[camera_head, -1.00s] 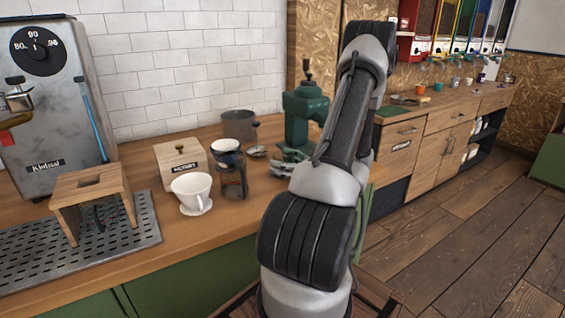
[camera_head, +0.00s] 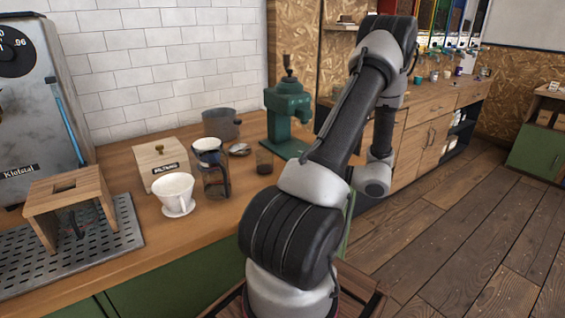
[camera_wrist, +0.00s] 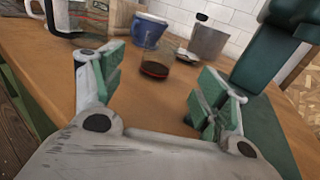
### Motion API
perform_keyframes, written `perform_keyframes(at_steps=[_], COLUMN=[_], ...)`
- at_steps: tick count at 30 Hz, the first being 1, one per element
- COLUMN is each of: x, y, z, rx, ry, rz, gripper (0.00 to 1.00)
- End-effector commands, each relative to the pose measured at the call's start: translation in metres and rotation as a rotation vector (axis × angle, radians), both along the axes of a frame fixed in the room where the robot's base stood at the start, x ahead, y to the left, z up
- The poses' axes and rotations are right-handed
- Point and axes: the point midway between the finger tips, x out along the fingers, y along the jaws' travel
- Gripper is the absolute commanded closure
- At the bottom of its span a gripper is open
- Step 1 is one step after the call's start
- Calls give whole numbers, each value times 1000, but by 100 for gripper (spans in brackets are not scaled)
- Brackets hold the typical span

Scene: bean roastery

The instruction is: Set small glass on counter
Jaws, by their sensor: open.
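The small glass (camera_wrist: 157,67), clear with a little dark liquid at its bottom, stands upright on the wooden counter (camera_wrist: 50,70) in the wrist view. It also shows in the head view (camera_head: 264,162), between the glass server and the green grinder. My gripper (camera_wrist: 160,95) is open and empty, its green-padded fingers spread wide. The glass stands ahead of the fingers, apart from them. In the head view my gripper is hidden behind my arm.
A green grinder (camera_head: 288,110) stands close right of the glass. A grey pot (camera_head: 221,124), glass server (camera_head: 214,175), white dripper (camera_head: 175,193) and wooden box (camera_head: 166,163) stand to its left. The wooden stand (camera_head: 70,200) is farther left. Front counter has free room.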

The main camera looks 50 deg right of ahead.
Motion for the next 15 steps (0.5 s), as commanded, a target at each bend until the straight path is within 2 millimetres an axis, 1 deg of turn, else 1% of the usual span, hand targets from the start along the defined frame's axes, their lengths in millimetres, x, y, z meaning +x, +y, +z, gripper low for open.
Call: perform_keyframes(at_steps=[2, 4, 5, 7, 8, 9, 10, 11, 12, 15], x=[2, 9, 14, 26, 29, 32, 33, 32, 30, 16], y=[6, 21, 31, 65, 82, 104, 120, 136, 158, 204], z=[5, 15, 20, 37, 45, 54, 61, 67, 75, 93], rx=[-20, -62, -90, -188, -238, -310, -367, -428, -515, -752], ry=[7, 23, 34, 67, 81, 99, 111, 121, 132, 141], rz=[30, 96, 140, 282, 352, 447, 518, 592, 692, 935], gripper=[26, 26, 26, 26, 26, 26, 26, 26, 26, 26])
